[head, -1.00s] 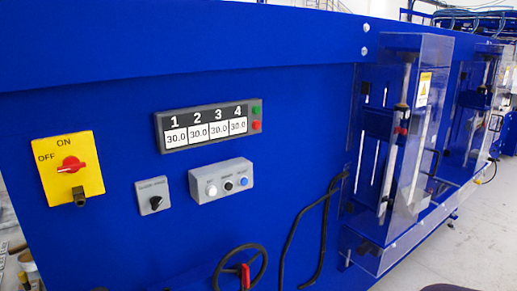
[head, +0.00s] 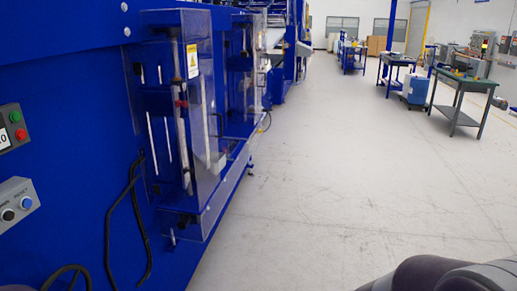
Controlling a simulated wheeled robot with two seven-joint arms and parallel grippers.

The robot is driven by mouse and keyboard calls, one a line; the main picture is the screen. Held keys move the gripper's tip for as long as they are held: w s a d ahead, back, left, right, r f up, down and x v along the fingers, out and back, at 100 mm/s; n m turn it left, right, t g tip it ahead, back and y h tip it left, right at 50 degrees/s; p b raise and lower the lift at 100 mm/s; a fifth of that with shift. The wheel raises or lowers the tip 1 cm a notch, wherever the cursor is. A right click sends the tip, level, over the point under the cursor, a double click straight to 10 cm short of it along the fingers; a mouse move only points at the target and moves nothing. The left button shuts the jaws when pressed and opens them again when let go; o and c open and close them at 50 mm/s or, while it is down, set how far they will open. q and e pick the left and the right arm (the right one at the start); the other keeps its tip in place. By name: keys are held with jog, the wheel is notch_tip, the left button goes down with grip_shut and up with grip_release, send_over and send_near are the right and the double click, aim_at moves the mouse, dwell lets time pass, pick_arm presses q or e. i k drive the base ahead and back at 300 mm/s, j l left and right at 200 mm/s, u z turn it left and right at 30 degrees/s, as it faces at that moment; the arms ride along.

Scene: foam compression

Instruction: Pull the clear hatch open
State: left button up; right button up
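The clear hatch (head: 208,130) is a transparent box-like cover on the blue machine, left of centre in the head view. It bears a yellow and white warning label (head: 193,61). It looks shut over the rods and fittings behind it, though its clear panels make the edges hard to read. A second similar clear cover (head: 241,75) stands farther along the machine. Neither of my grippers is in view. Only a dark, rounded part of my own arm shows at the lower right, well apart from the hatch.
The blue machine (head: 60,120) fills the left side, with a grey button box (head: 15,205) and black hoses (head: 112,225) on its face. Open floor (head: 330,180) lies to the right, with workbenches (head: 465,92) farther back.

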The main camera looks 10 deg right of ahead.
aim_at(228, 140)
jog(key=i+l+z, duration=0.1)
jog(key=i+z, duration=0.35)
jog(key=i, duration=2.3)
jog(key=i+u, duration=0.15)
jog(key=i, duration=0.35)
jog(key=i+l+u, duration=0.15)
jog(key=i, duration=0.3)
jog(key=i+l+u, duration=0.15)
jog(key=i, duration=0.35)
jog(key=i+l+u, duration=0.15)
jog(key=i, duration=0.3)
jog(key=l, duration=0.1)
